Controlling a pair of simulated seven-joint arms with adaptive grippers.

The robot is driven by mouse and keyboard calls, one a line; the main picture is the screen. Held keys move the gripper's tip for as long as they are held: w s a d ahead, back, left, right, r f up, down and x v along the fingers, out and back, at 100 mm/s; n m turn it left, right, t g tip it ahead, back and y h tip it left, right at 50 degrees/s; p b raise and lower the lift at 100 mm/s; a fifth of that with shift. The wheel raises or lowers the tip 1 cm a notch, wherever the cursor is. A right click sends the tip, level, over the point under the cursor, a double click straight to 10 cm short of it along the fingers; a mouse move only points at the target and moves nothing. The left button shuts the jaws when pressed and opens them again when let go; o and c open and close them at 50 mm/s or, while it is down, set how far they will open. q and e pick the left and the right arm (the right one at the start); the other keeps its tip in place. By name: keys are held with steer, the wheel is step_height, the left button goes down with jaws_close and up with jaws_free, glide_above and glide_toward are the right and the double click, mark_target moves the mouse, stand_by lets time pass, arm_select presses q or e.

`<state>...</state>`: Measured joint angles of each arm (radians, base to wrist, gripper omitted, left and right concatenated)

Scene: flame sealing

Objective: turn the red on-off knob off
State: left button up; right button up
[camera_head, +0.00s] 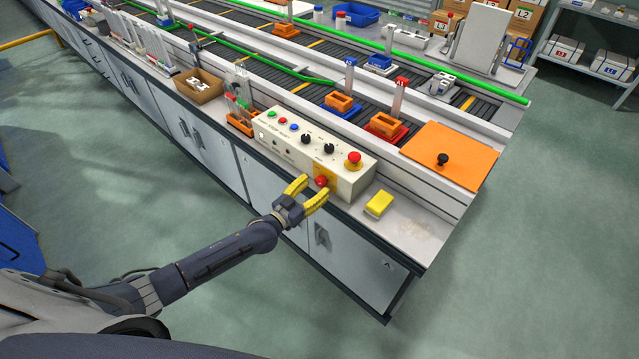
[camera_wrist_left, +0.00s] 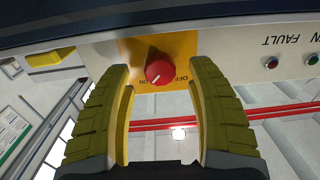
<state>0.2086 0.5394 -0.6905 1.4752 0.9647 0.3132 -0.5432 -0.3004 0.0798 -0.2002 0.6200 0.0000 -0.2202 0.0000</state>
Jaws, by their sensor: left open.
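The red on-off knob (camera_head: 321,181) sits on a yellow plate (camera_head: 328,172) on the front face of the cream control box (camera_head: 357,183). In the left wrist view the knob (camera_wrist_left: 159,70) shows a white pointer line aimed to the lower left, near the ON lettering. My left gripper (camera_head: 308,190) has its yellow-padded fingers open, one on each side of the knob. In the left wrist view the fingers (camera_wrist_left: 162,76) flank the knob with gaps on both sides, so I see no grip on it. My right gripper is not in view.
A red emergency button (camera_head: 354,158) and black dials (camera_head: 329,148) are on the box top. A yellow block (camera_head: 379,203) lies on the bench to the right. An orange board with a black knob (camera_head: 450,157) is further right. Open floor lies in front of the bench.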

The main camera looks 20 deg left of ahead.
arm_select(q)
steer(key=shift+x, duration=1.25)
steer(key=shift+c, duration=0.4)
jaws_close()
